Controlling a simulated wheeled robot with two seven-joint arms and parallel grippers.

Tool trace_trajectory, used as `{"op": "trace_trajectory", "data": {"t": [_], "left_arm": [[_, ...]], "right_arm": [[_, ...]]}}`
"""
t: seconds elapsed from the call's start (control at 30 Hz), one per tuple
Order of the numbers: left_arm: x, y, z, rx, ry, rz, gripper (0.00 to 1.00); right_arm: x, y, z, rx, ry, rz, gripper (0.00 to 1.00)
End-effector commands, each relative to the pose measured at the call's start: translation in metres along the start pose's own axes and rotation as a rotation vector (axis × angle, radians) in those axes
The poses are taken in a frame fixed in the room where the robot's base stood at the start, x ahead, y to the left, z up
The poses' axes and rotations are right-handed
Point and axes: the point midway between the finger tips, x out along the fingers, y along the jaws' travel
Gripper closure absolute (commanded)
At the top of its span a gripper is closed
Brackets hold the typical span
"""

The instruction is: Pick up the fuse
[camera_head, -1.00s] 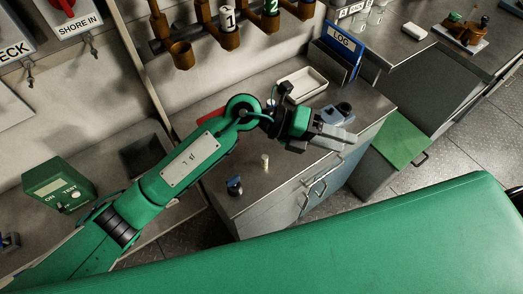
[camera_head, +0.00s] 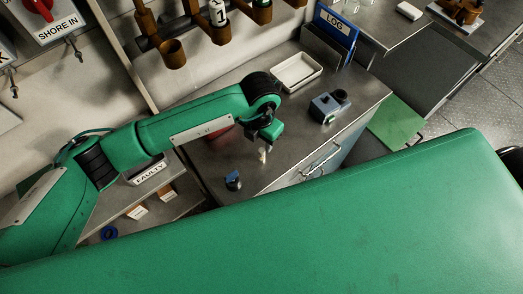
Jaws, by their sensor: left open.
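The fuse (camera_head: 263,157) looks like a small pale cylinder standing upright on the grey metal counter. In the head view my left gripper (camera_head: 264,147) points down right at the fuse, and the wrist hides much of the jaws. The jaws are open. The picture is too small to tell whether they are around the fuse or just above it. My right gripper is not in view.
On the counter (camera_head: 215,175) stand a small dark blue item (camera_head: 233,181), a grey-blue device (camera_head: 329,107), a white tray (camera_head: 297,72) and a blue LOG binder (camera_head: 337,27). A red object (camera_head: 219,134) lies partly behind my arm. A FAULTY label (camera_head: 149,174) shows at left.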

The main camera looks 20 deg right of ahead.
Motion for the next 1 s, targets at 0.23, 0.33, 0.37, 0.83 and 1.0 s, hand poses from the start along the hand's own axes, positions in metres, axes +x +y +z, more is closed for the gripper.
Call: {"op": "trace_trajectory", "data": {"t": [0.23,0.33,0.37,0.83,1.0], "left_arm": [[0.018,-0.001,0.000,0.000,0.000,-0.001,0.55],[0.027,-0.003,-0.001,-0.001,0.003,-0.003,0.55],[0.031,-0.003,0.000,-0.001,0.002,-0.003,0.55],[0.068,-0.004,0.001,0.001,-0.002,-0.002,0.55],[0.068,-0.004,0.001,0.001,-0.001,-0.002,0.79]], "right_arm": [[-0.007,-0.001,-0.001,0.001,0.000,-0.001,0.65],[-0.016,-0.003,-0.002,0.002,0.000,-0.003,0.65],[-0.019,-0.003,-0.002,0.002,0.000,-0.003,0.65],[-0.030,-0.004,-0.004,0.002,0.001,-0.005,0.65],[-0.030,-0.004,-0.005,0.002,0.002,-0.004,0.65]]}}
